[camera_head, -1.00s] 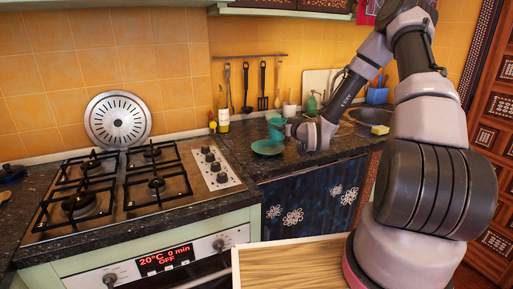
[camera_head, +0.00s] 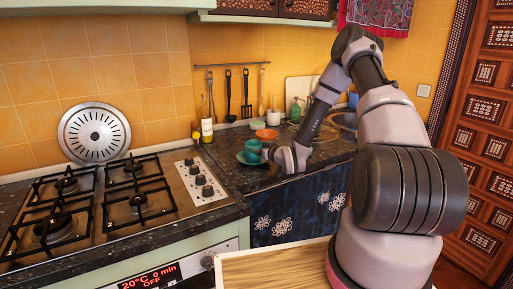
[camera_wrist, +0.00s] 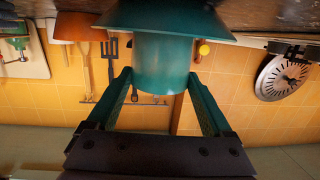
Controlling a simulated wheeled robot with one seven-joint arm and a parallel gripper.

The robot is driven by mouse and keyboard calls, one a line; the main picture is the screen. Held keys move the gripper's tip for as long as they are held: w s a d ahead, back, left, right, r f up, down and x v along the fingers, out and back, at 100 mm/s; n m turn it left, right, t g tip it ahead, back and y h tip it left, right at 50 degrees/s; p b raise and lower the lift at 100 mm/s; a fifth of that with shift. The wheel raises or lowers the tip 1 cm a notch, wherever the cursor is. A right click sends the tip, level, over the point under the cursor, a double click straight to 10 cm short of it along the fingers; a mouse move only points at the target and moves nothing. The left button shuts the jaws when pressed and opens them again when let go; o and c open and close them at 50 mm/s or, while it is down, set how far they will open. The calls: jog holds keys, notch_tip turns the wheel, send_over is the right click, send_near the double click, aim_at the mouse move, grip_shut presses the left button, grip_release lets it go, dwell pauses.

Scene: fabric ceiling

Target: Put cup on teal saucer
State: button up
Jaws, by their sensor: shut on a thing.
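The teal cup (camera_head: 252,147) is upright over the teal saucer (camera_head: 243,159) on the dark counter. In the wrist view, which is upside down, the cup (camera_wrist: 162,65) is between the two fingers of my gripper (camera_wrist: 160,100). The saucer (camera_wrist: 175,20) lies directly below the cup there. The cup's base is hidden by the saucer's rim, so I cannot tell whether it touches. My gripper (camera_head: 265,153) comes from the right and is shut on the cup.
An orange bowl (camera_head: 267,134) stands just behind the cup. A bottle (camera_head: 207,128) and white jars stand near the tiled wall. The stove (camera_head: 100,205) is to the left. Utensils hang behind. The counter front left of the saucer is clear.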

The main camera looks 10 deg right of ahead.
jog(key=o, duration=1.3)
